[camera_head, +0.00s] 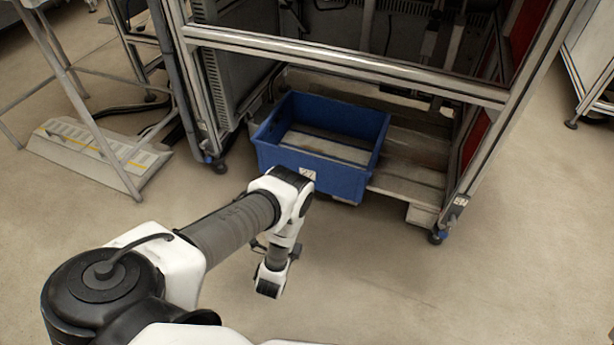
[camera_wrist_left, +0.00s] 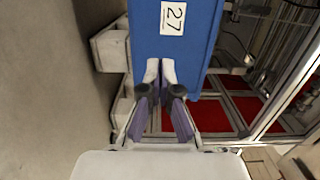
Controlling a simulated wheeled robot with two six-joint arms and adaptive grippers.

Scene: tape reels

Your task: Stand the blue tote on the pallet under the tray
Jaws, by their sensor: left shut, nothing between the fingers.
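The blue tote (camera_head: 320,160) stands upright on the wooden pallet (camera_head: 408,180) inside the metal frame. No load shows inside. Its label, 27, shows in the wrist view on the tote's blue wall (camera_wrist_left: 205,40). My left gripper (camera_wrist_left: 161,70) is shut and empty in front of that wall; whether it touches is unclear. In the head view my left arm reaches just in front of the tote, and the fingers are hard to make out. I cannot pick out a tray. My right gripper is out of view.
The metal frame's front beam (camera_head: 350,65) crosses above the tote, with posts on both sides. A grey ramp-like plate (camera_head: 95,150) lies on the floor at left under a stand. Bare floor (camera_head: 480,285) is free in front and right.

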